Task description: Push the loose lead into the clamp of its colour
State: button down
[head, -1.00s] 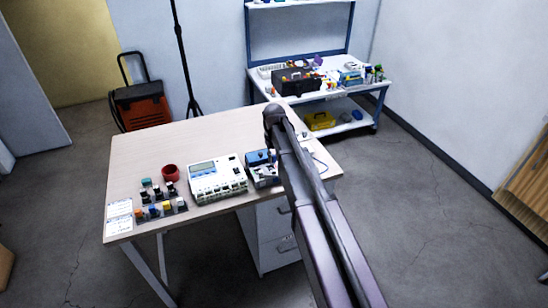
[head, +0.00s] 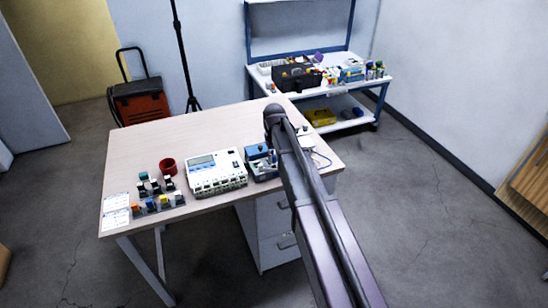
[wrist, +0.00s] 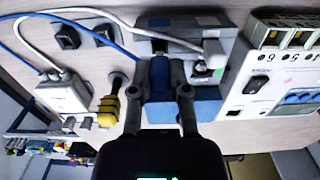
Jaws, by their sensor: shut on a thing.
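My gripper (wrist: 162,100) is in the wrist view, its two fingers shut on a blue lead end (wrist: 160,72). A thin blue cable (wrist: 112,40) runs from it to the upper left. The lead end points at a grey clamp block (wrist: 188,30) with a dark opening and a bluish patch on top. I cannot tell whether the lead end is inside it or just in front. A white plug (wrist: 213,52) on a white cable sits at the block's right side. In the head view my arm hides the gripper; a blue-topped block (head: 258,151) shows beside it.
A white multi-channel device (head: 216,173) stands close beside the block and shows right in the wrist view (wrist: 285,70). A white box (wrist: 64,96), a yellow-black handled tool (wrist: 108,108) and two dark clips lie left. Small coloured parts and a red ring (head: 167,165) stand on the table's left.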

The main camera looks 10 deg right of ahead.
jog(key=shift+f+b, duration=1.25)
dwell(4.3)
jog(key=c, duration=0.5)
grip_release()
jog(key=shift+o, duration=0.7)
jog(key=shift+r+p, duration=3.55)
